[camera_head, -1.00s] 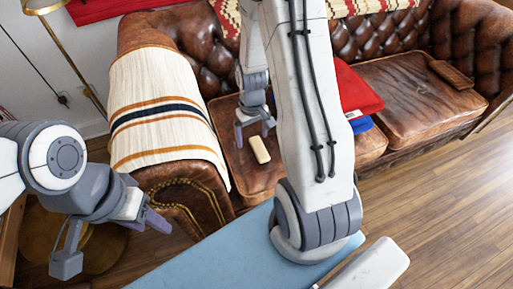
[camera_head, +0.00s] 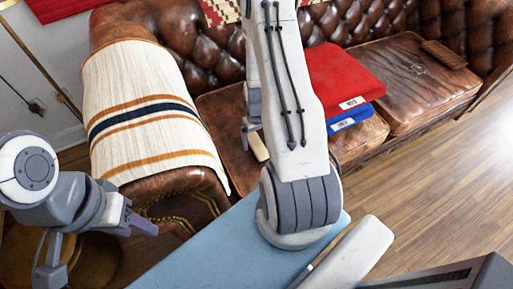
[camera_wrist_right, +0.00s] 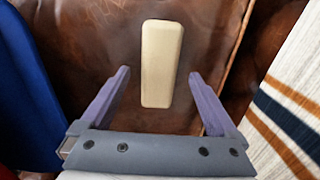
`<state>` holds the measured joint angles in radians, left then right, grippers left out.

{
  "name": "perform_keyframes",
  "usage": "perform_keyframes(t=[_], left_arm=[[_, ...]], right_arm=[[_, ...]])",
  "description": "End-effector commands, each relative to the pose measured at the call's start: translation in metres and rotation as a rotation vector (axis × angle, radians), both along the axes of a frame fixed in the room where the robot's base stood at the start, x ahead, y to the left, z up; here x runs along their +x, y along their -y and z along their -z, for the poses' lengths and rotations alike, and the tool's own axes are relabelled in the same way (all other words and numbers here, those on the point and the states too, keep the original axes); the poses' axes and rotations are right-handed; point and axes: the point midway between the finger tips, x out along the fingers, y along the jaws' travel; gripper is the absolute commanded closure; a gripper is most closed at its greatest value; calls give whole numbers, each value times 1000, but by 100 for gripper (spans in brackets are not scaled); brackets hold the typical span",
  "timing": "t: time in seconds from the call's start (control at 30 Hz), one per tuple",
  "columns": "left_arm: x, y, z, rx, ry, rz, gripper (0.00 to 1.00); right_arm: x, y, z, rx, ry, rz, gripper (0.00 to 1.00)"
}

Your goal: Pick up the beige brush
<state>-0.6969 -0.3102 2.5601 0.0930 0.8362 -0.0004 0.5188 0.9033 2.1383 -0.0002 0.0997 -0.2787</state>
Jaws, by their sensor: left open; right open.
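The beige brush (camera_head: 258,146) lies on the brown leather sofa seat, partly hidden behind my right arm in the head view. In the right wrist view the beige brush (camera_wrist_right: 161,62) is a pale, rounded block lying lengthwise on the leather. My right gripper (camera_wrist_right: 163,85) is open, with one finger on each side of the brush's near end and gaps between. It holds nothing. In the head view its fingers are mostly hidden by the arm (camera_head: 247,138). My left gripper (camera_head: 95,245) is open and empty at the lower left, away from the brush.
A striped blanket (camera_head: 150,110) covers the sofa's left arm. A red folded cloth (camera_head: 345,80) and a blue one (camera_head: 350,117) are stacked on the seat right of my arm. A brown brush-like item (camera_head: 443,54) lies on the far right cushion.

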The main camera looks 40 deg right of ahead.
Motion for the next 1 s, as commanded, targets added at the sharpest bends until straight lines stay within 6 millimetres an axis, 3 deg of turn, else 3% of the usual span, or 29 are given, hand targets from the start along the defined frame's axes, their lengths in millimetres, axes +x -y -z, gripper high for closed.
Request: perform_keyframes(t=[0.03,0.2,0.47,0.5,0.53,0.73,1.0], left_arm=[[0,0,6,0,0,0,50],[0,0,11,0,0,0,50],[0,0,10,0,0,0,50],[0,0,10,0,0,0,50],[0,0,10,0,0,0,50],[0,0,10,0,0,0,50],[0,0,10,0,0,0,50]], right_arm=[[0,1,13,2,-3,0,5],[1,1,31,1,-2,-2,5],[2,0,34,0,0,-4,5],[2,0,34,0,0,-4,9],[2,0,34,0,0,-4,20],[2,0,33,0,0,-4,97],[2,0,32,0,0,-4,100]])
